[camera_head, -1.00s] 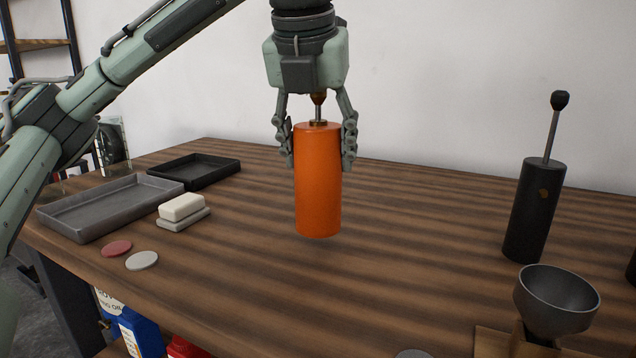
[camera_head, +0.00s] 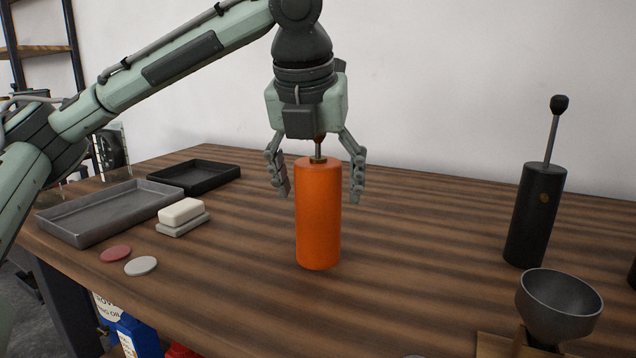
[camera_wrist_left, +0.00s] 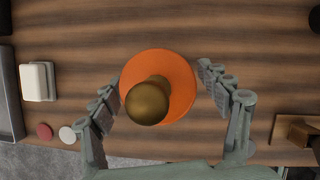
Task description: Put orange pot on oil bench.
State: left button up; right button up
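The orange pot (camera_head: 318,220) is an upright orange cylinder with a short plunger rod and knob on top. It stands on the wooden bench (camera_head: 420,300), near the middle in the head view. My left gripper (camera_head: 318,194) is open around the pot's upper part, with a gap between each finger and the pot. In the left wrist view the pot (camera_wrist_left: 170,75) shows from above between the spread fingers, its brown knob (camera_wrist_left: 148,100) nearest the camera. My right gripper is not in view.
A black plunger pot (camera_head: 535,213) and a dark funnel (camera_head: 558,305) stand on the right. Grey (camera_head: 110,212) and black (camera_head: 195,175) trays, a white block (camera_head: 181,211) and two discs (camera_head: 141,266) lie on the left. The bench around the pot is clear.

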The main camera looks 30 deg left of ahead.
aim_at(317, 164)
pick_arm(q)
jog(key=shift+r, duration=0.1)
jog(key=v, duration=0.4)
jog(key=shift+r+p, duration=0.25)
jog(key=shift+p, duration=0.1)
jog(key=p+v, duration=0.2)
jog(key=v, duration=0.5)
jog(key=shift+r, duration=0.25)
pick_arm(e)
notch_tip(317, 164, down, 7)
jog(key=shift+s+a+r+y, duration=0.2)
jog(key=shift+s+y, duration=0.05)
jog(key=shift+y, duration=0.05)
